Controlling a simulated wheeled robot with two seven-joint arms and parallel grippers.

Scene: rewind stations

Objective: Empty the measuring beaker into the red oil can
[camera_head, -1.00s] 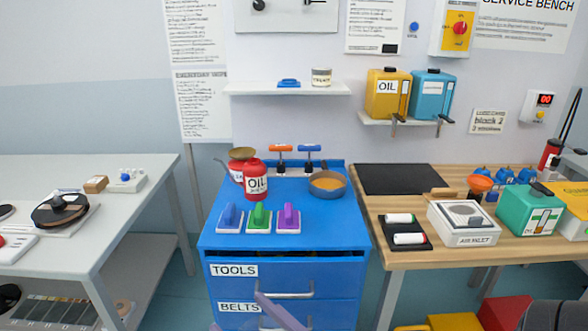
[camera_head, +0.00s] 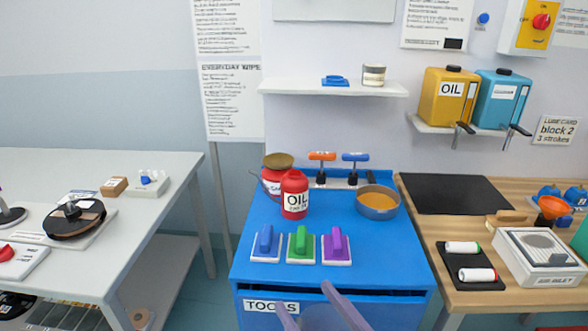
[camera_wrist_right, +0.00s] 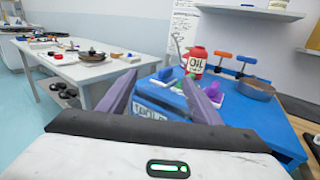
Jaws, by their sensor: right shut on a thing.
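A red can with a thin spout and a brass-coloured funnel-like top (camera_head: 276,180) stands at the back left of the blue cabinet. In front of it stands a red bottle labelled OIL (camera_head: 294,200), partly hiding it; the bottle also shows in the right wrist view (camera_wrist_right: 196,62). My right gripper (camera_head: 305,294) is low in front of the cabinet, its two purple fingers apart; they also frame the right wrist view (camera_wrist_right: 160,82). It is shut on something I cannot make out. I cannot pick out a measuring beaker. My left gripper is not in view.
The blue cabinet top (camera_head: 385,250) also holds three coloured blocks on white pads, a round pan (camera_head: 377,203) and two upright T-handled tools. A grey table (camera_head: 110,170) stands left, a wooden bench (camera_head: 430,225) right. A shelf above holds yellow and blue jugs.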

